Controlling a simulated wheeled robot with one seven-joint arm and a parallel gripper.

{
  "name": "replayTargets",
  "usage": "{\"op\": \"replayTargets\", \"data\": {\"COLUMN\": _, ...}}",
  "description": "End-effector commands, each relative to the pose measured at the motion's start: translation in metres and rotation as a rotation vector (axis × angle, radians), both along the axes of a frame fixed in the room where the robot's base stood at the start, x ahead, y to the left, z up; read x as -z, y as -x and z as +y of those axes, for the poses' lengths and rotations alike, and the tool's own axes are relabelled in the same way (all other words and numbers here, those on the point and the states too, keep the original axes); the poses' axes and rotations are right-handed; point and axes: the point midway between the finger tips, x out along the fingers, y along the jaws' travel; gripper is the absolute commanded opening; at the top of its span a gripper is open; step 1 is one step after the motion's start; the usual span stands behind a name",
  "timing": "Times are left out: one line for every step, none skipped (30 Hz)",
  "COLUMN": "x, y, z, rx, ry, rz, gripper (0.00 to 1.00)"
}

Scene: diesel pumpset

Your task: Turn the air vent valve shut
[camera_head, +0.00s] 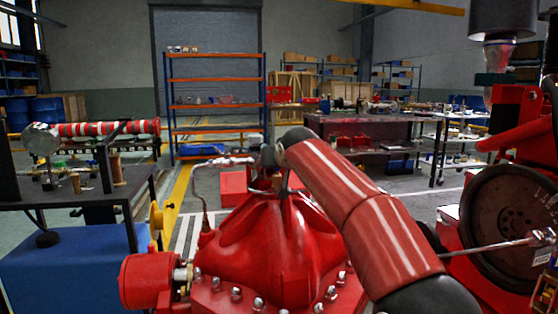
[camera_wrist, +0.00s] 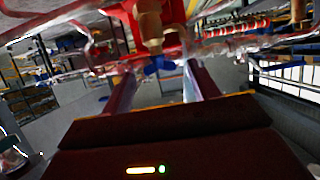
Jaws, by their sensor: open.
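The air vent valve shows in the wrist view as a brass body (camera_wrist: 148,24) with a small blue handle (camera_wrist: 158,65). My gripper (camera_wrist: 157,73) is open, with one finger on each side of the blue handle. A gap shows on both sides, and I cannot tell whether either finger touches it. In the head view the brass valve (camera_head: 261,183) stands at the top of the red pump casing (camera_head: 270,245), partly hidden by the end of my arm. The blue handle cannot be made out there.
A thin metal pipe (camera_head: 222,161) runs left from the valve and bends down to the casing. Bolts ring the casing's flange. A red engine with a dark flywheel (camera_head: 508,220) stands at the right. A dark bench (camera_head: 75,195) stands at the left.

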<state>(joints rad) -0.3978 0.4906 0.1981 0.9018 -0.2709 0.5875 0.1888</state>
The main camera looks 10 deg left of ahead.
Motion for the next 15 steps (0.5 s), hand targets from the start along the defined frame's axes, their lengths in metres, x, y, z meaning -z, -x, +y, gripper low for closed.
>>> {"op": "replayTargets", "data": {"x": 0.0002, "y": -0.0005, "z": 0.0003, "rx": 0.0, "ry": 0.0, "rz": 0.0, "gripper": 0.6}}
{"op": "replayTargets", "data": {"x": 0.0003, "y": -0.0004, "z": 0.0003, "rx": 0.0, "ry": 0.0, "rz": 0.0, "gripper": 0.6}}
{"op": "replayTargets", "data": {"x": 0.0003, "y": -0.0004, "z": 0.0002, "rx": 0.0, "ry": 0.0, "rz": 0.0, "gripper": 0.6}}
{"op": "replayTargets", "data": {"x": 0.0004, "y": -0.0003, "z": 0.0002, "rx": 0.0, "ry": 0.0, "rz": 0.0, "gripper": 0.6}}
{"op": "replayTargets", "data": {"x": 0.0004, "y": -0.0003, "z": 0.0002, "rx": 0.0, "ry": 0.0, "rz": 0.0, "gripper": 0.6}}
{"op": "replayTargets", "data": {"x": 0.0003, "y": -0.0003, "z": 0.0001, "rx": 0.0, "ry": 0.0, "rz": 0.0, "gripper": 0.6}}
{"op": "replayTargets", "data": {"x": 0.0004, "y": -0.0002, "z": 0.0001, "rx": 0.0, "ry": 0.0, "rz": 0.0, "gripper": 0.56}}
{"op": "replayTargets", "data": {"x": 0.0003, "y": -0.0003, "z": 0.0001, "rx": 0.0, "ry": 0.0, "rz": 0.0, "gripper": 0.52}}
{"op": "replayTargets", "data": {"x": 0.0003, "y": -0.0002, "z": 0.0001, "rx": 0.0, "ry": 0.0, "rz": 0.0, "gripper": 0.47}}
{"op": "replayTargets", "data": {"x": 0.0003, "y": -0.0002, "z": 0.0001, "rx": 0.0, "ry": 0.0, "rz": 0.0, "gripper": 0.43}}
{"op": "replayTargets", "data": {"x": 0.0003, "y": -0.0002, "z": 0.0001, "rx": 0.0, "ry": 0.0, "rz": 0.0, "gripper": 0.39}}
{"op": "replayTargets", "data": {"x": 0.0003, "y": -0.0002, "z": 0.0001, "rx": 0.0, "ry": 0.0, "rz": 0.0, "gripper": 0.34}}
{"op": "replayTargets", "data": {"x": 0.0003, "y": -0.0001, "z": 0.0, "rx": 0.0, "ry": 0.0, "rz": 0.0, "gripper": 0.3}}
{"op": "replayTargets", "data": {"x": 0.0003, "y": -0.0001, "z": 0.0, "rx": 0.0, "ry": 0.0, "rz": 0.0, "gripper": 0.26}}
{"op": "replayTargets", "data": {"x": 0.0003, "y": -0.0001, "z": 0.0, "rx": 0.0, "ry": 0.0, "rz": 0.0, "gripper": 0.21}}
